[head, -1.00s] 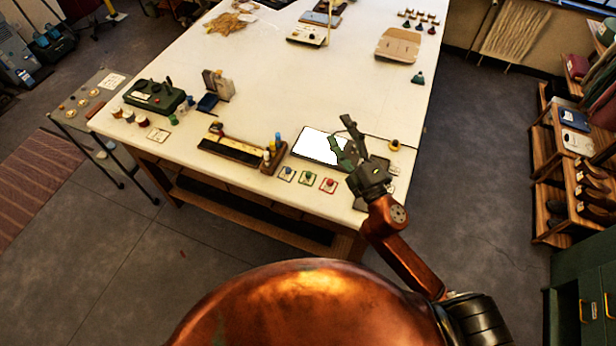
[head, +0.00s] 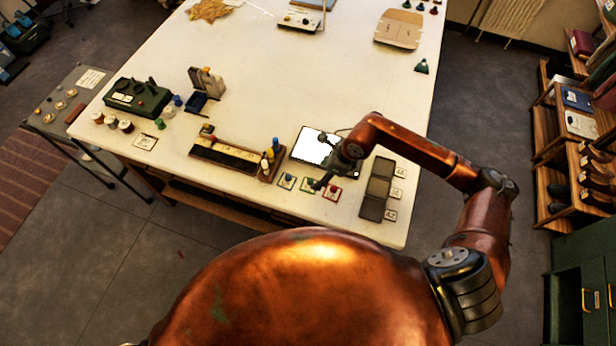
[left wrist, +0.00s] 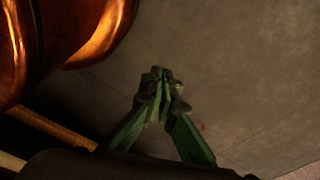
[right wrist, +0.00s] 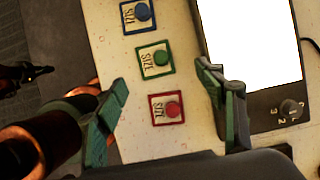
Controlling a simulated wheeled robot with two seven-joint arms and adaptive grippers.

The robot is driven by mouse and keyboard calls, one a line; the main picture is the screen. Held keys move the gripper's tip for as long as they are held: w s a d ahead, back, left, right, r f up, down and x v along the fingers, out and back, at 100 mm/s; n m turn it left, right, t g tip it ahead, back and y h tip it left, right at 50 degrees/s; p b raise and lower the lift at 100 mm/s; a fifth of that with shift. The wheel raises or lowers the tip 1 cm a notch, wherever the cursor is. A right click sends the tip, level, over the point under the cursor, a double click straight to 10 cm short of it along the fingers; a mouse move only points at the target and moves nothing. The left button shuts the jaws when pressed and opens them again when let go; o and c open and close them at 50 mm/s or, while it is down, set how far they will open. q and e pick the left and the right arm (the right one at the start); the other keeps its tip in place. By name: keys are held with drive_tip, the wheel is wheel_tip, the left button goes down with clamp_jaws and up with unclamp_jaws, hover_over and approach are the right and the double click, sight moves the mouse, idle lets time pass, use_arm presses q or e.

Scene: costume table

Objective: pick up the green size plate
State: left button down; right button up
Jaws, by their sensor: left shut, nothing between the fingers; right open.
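The green size plate (right wrist: 155,60) is a small cream square with a green border and green knob. It lies flat on the table between the blue size plate (right wrist: 140,14) and the red size plate (right wrist: 166,108). In the head view the green plate (head: 306,185) is partly covered by a finger. My right gripper (right wrist: 160,78) is open and empty above the row, its fingers spread either side of the green and red plates in the right wrist view. My left gripper (left wrist: 161,78) is shut and empty over bare floor, outside the head view.
A bright white light pad (head: 311,147) lies right behind the plates. A dark folding panel (head: 376,189) and several small cards (head: 397,193) lie to the right. The table's front edge is close.

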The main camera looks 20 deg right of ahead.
sight(310, 184)
drive_tip(key=x, duration=0.2)
drive_tip(key=shift+a+f+p, duration=0.2)
drive_tip(key=shift+f+p, duration=0.1)
drive_tip(key=shift+p, duration=0.1)
drive_tip(key=x, duration=0.1)
drive_tip(key=p+x, duration=0.1)
drive_tip(key=x, duration=0.2)
drive_tip(key=shift+s+a+f+p, duration=0.1)
drive_tip(key=shift+s+a+p, duration=0.2)
drive_tip(key=shift+p, duration=0.05)
drive_tip(key=shift+w+f, duration=0.1)
drive_tip(key=shift+f, duration=0.2)
drive_tip(key=c, duration=0.5)
use_arm(q)
drive_tip(key=shift+s+r, duration=1)
drive_tip(key=shift+r, duration=0.25)
use_arm(e)
drive_tip(key=c, duration=0.5)
